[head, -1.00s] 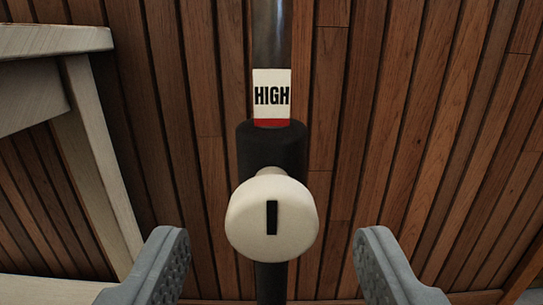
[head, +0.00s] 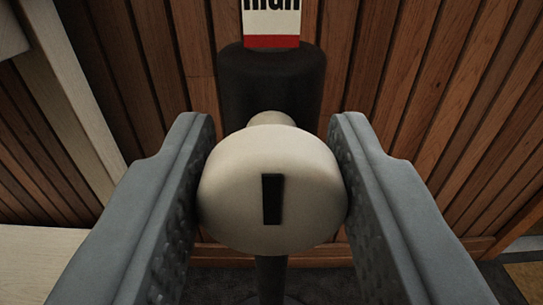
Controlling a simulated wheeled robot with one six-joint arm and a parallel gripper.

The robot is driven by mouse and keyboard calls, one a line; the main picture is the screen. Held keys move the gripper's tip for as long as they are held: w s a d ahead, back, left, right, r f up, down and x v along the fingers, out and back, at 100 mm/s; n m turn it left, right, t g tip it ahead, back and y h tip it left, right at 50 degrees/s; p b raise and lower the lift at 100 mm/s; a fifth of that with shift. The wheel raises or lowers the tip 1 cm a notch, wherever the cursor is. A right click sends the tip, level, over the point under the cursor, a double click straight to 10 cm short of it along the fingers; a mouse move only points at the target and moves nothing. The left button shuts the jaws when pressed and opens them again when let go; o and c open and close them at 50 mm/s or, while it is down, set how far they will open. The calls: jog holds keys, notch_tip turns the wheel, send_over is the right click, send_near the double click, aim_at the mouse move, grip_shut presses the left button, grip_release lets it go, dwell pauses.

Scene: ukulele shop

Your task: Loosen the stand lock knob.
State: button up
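The stand lock knob (head: 242,190) is a round cream knob with a black bar mark (head: 272,200) on its face. The mark stands close to upright. The knob sits on the front of a black collar (head: 270,82) on the stand's pole. My gripper (head: 272,125) has one grey, textured finger on each side of the knob. Both finger pads meet the knob's sides, and the gripper looks shut on it. The fingertips reach past the knob's face toward the collar. The inner pad surfaces behind the knob's edges are hidden.
A white label with a red band (head: 272,41) is on the pole above the collar, its lettering cut off at the top. A slatted wood wall (head: 420,60) stands behind. A pale wooden frame (head: 75,110) is at left. Dark floor shows below.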

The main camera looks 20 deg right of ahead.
jog(key=shift+n, duration=0.3)
jog(key=shift+a+n, duration=0.1)
jog(key=shift+n, duration=2.5)
jog(key=o, duration=1)
jog(key=shift+c, duration=0.2)
jog(key=v, duration=1.7)
jog(key=shift+s, duration=0.2)
